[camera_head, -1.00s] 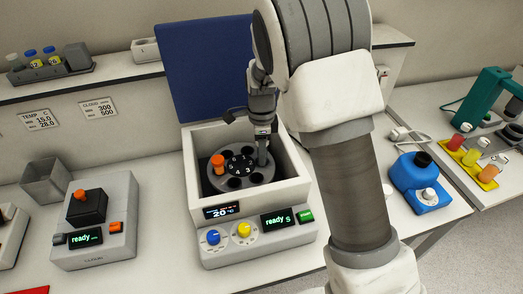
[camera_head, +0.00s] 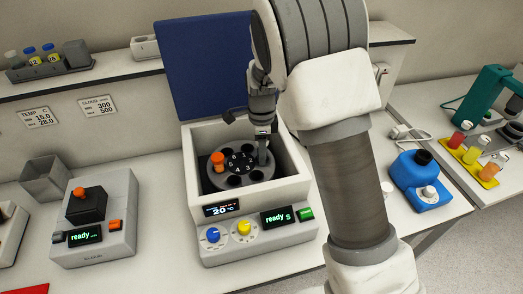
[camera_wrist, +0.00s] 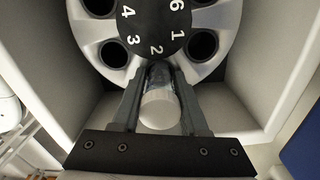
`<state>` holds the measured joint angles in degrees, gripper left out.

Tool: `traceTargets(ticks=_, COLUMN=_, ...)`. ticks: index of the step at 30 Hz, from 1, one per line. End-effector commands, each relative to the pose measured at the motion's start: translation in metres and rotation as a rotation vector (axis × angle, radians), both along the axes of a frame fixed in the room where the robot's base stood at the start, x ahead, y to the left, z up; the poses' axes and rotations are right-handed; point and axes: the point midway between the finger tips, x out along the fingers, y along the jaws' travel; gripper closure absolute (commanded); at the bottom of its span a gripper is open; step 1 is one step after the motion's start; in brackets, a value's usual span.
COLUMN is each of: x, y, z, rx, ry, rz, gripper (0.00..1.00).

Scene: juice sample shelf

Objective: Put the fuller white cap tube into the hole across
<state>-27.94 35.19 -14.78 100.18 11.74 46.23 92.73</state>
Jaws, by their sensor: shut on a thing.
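My gripper (camera_head: 262,156) reaches down into the open centrifuge (camera_head: 192,165), at the right side of its grey rotor (camera_head: 225,183). In the wrist view my gripper (camera_wrist: 162,82) is shut on a clear tube with a white cap (camera_wrist: 160,110). The tube is beside the number 2 on the rotor's black hub (camera_wrist: 150,22). The tube covers that hole, and I cannot tell how deep it sits. An orange-capped tube (camera_head: 217,160) stands in the rotor's left side, opposite my gripper. The fill levels cannot be read.
Empty holes show beside the hub numbers 3 (camera_wrist: 115,53) and 1 (camera_wrist: 203,44). The centrifuge walls stand close around the rotor, with the blue lid (camera_head: 205,65) raised behind. A grey mixer (camera_head: 95,215) is at left and a blue device (camera_head: 415,180) at right.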

Motion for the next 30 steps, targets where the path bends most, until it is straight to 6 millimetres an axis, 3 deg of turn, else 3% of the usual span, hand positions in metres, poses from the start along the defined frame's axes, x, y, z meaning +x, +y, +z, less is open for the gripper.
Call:
traceTargets(ticks=11, x=-0.001, y=0.000, z=-0.004, rx=-0.001, ry=0.002, rz=0.000, gripper=1.00)
traceTargets(ticks=30, x=0.000, y=0.000, z=0.022, rx=0.000, ry=0.000, rz=0.000, gripper=1.00)
